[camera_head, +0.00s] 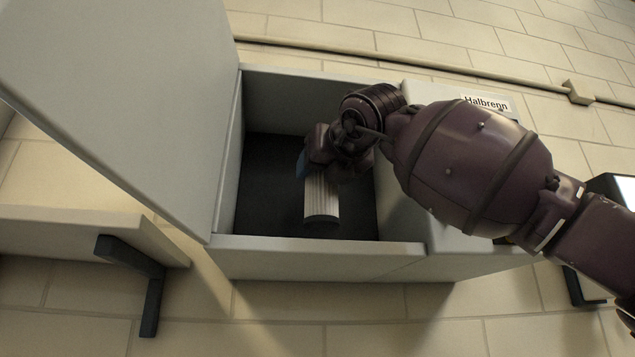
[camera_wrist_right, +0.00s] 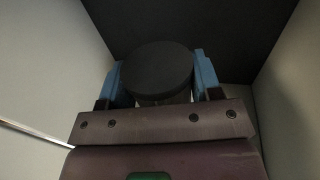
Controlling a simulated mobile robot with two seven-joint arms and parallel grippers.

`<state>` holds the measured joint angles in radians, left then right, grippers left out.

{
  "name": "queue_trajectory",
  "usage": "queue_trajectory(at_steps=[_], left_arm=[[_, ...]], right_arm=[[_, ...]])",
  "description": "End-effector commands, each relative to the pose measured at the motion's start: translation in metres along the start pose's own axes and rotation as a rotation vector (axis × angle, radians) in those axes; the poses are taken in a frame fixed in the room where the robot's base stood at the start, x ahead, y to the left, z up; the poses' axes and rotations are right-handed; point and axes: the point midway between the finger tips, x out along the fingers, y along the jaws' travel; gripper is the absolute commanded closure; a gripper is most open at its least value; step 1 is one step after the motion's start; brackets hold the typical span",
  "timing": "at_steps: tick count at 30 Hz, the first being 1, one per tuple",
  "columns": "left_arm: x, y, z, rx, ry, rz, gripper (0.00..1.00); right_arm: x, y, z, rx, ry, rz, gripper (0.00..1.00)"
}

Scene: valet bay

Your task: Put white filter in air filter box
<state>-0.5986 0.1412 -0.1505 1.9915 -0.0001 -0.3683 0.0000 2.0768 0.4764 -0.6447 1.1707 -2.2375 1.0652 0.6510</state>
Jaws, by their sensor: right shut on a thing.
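The white filter (camera_head: 321,202) is a ribbed white piece inside the open air filter box (camera_head: 330,244), a pale grey box with a dark floor. My right gripper (camera_head: 312,168) reaches down into the box from the right and is shut on the filter. In the right wrist view, the filter's dark round end (camera_wrist_right: 157,72) sits between the blue fingertips of the right gripper (camera_wrist_right: 160,82). I cannot tell whether the filter touches the box floor. My left gripper is not in view.
The box's large grey lid (camera_head: 130,100) stands open at the left. A "Halbrenn" label (camera_head: 487,103) is on the box's right top. A pipe (camera_head: 400,58) runs along the tiled wall behind. A shelf (camera_head: 80,228) with a dark bracket (camera_head: 140,270) is at lower left.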

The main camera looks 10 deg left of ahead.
Motion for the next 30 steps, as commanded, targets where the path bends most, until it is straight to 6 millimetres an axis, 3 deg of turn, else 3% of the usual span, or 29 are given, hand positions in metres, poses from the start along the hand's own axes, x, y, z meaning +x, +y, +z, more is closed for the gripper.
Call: queue_trajectory(at_steps=[6, 16, 30], left_arm=[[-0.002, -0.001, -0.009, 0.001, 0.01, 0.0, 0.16], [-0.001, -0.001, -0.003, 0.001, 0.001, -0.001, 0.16], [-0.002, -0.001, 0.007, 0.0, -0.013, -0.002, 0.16]], right_arm=[[0.016, 0.0, -0.001, 0.001, 0.0, 0.0, 0.68], [0.016, -0.001, -0.034, 0.001, 0.0, -0.001, 0.68], [0.016, -0.001, -0.039, 0.001, 0.0, 0.0, 0.68]])
